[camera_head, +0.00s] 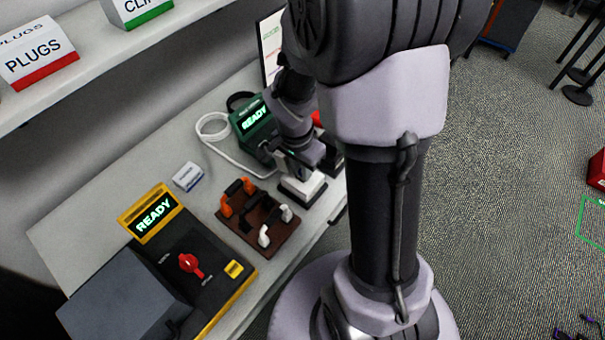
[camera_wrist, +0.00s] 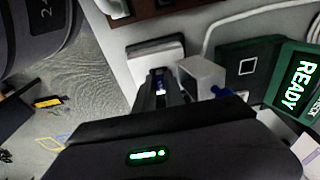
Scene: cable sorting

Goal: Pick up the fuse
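I cannot make out the fuse with certainty. My gripper (camera_head: 297,166) is low over a white square block (camera_head: 303,189) near the table's front edge. In the wrist view, my gripper's dark fingers (camera_wrist: 164,92) point at that white block (camera_wrist: 150,57). A small blue-violet piece (camera_wrist: 160,84) shows at the fingers; I cannot tell whether it is gripped. A pale box-like piece (camera_wrist: 205,74) with a blue bit sits beside the fingers. The finger gap is too unclear to judge.
A brown tray (camera_head: 236,222) with orange, black and white plugs lies left of my gripper. A green READY tester (camera_head: 254,118) with a white cable stands behind it. A yellow-black READY station (camera_head: 187,260) and a small white box (camera_head: 187,176) are further left.

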